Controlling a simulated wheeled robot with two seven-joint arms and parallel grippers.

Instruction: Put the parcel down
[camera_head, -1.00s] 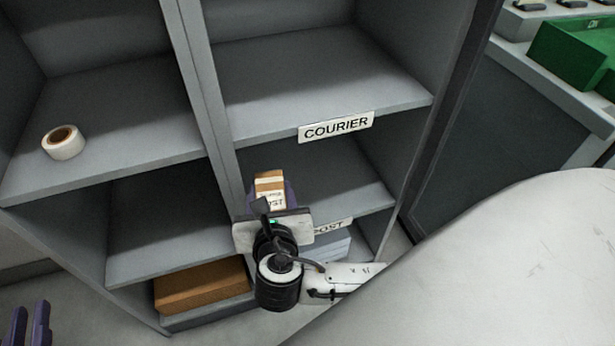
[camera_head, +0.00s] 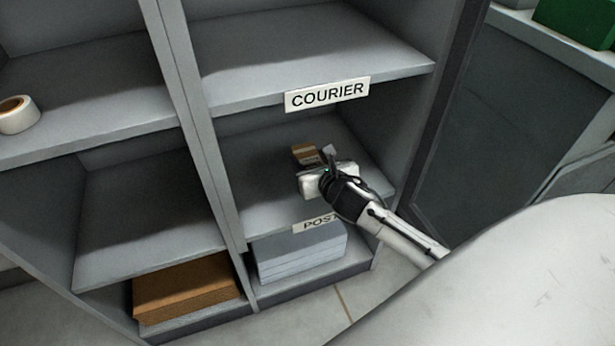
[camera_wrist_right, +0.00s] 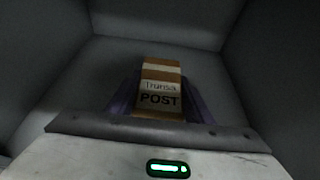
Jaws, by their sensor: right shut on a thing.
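The parcel (camera_head: 305,155) is a small brown box with a pale band. In the right wrist view the parcel (camera_wrist_right: 160,86) has a white label reading "POST" between two purple fingers. My right gripper (camera_head: 314,160) is shut on it, inside the shelf bay above the POST sign (camera_head: 316,222). The parcel is over the shelf board (camera_head: 258,190); I cannot tell whether it touches the board. The gripper body hides part of the parcel in the head view. My left gripper is not in view.
The COURIER sign (camera_head: 327,94) is on the shelf edge above the arm. An upright divider (camera_head: 187,110) stands left of the bay. Grey stacked boxes (camera_head: 300,252) and brown cardboard (camera_head: 187,287) lie below. A tape roll (camera_head: 18,115) is on the left shelf.

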